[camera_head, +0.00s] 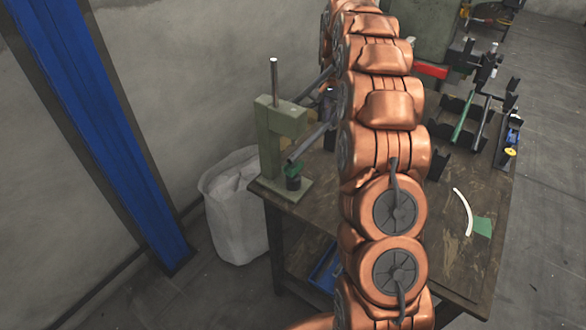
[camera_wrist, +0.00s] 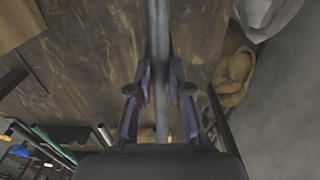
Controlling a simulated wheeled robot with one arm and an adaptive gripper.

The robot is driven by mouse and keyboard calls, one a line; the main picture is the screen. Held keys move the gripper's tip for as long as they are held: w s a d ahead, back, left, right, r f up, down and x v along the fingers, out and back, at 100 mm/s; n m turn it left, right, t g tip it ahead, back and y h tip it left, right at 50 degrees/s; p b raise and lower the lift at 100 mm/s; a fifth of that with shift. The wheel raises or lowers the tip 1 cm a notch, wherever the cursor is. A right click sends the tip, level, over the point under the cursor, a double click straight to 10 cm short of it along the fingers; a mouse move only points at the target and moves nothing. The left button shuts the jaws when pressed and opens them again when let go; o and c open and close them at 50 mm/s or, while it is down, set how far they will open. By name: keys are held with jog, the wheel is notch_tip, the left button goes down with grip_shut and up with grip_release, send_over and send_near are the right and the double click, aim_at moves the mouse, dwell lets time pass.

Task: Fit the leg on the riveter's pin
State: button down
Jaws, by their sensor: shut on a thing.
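The riveter (camera_head: 281,135) is a green press at the left end of the workbench, with an upright rod on top. Below its head is a small green and black part (camera_head: 292,174) on the base plate; I cannot make out the pin itself. The leg (camera_head: 309,144) is a grey tube, tilted, with its near end close to that part; I cannot tell whether they touch. My gripper (camera_wrist: 160,92) is shut on the leg (camera_wrist: 158,35), which runs between its fingers in the wrist view. In the head view my arm hides most of the gripper and the leg's far end.
The wooden workbench (camera_head: 455,235) carries a rack (camera_head: 447,128) with green and grey tubes at the right. A white curved strip (camera_head: 463,212) and a green piece (camera_head: 482,227) lie near its front. A white bag (camera_head: 235,210) stands left of the bench, near a blue post (camera_head: 105,130).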

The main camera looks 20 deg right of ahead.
jog(key=shift+d+r, duration=0.1)
jog(key=shift+r, duration=0.1)
jog(key=c, duration=1)
grip_release()
jog(key=shift+s, duration=0.1)
jog(key=shift+r, duration=0.15)
jog(key=shift+r, duration=3.65)
